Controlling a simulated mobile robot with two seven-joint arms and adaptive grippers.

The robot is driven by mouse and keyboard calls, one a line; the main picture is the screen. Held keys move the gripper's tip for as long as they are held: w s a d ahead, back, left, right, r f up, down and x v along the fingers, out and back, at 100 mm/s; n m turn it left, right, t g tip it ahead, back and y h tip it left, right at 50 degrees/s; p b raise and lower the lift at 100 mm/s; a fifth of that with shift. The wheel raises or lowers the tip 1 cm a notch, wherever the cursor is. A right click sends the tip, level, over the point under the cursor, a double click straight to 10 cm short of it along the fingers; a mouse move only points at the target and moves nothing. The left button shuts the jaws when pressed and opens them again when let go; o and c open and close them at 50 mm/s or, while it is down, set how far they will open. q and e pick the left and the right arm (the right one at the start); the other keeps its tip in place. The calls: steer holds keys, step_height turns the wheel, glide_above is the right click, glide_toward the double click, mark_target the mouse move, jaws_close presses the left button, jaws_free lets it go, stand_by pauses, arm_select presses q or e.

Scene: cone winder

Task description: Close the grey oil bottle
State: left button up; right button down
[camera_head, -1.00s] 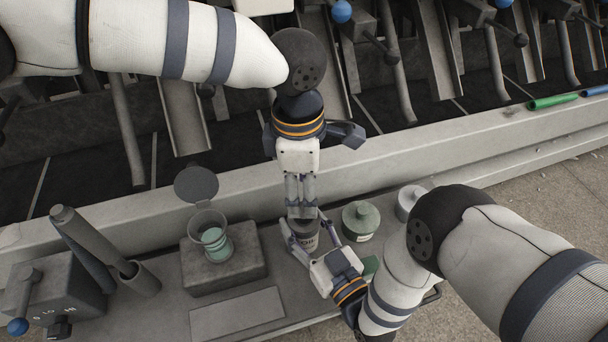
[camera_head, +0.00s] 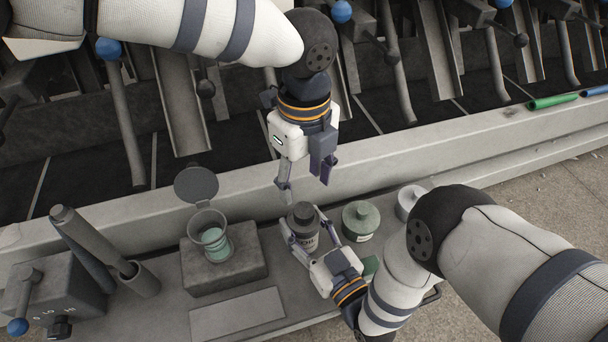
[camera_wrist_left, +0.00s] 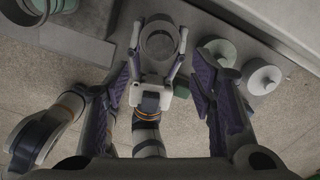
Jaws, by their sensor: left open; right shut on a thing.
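The grey oil bottle (camera_head: 304,238) stands upright on the bench ledge, with part of its OIL label showing. A dark round cap (camera_head: 302,212) sits on its top; I cannot tell how tight it is. In the left wrist view the bottle's top (camera_wrist_left: 160,42) shows as a circle within a wider ring. My right gripper (camera_head: 304,238) is shut around the bottle's body from the front right. My left gripper (camera_head: 306,182) is open and empty, above the bottle and pointing down, its fingers spread clear of the cap.
A green lidded bottle (camera_head: 360,222) and a pale grey lidded pot (camera_head: 409,203) stand close to the right. A control box (camera_head: 52,300) stands farther left. Machine chutes line the back.

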mark_target(304, 210)
arm_select(q)
step_height(304, 210, down, 8)
steer(key=shift+f, duration=0.1)
stand_by(0.4)
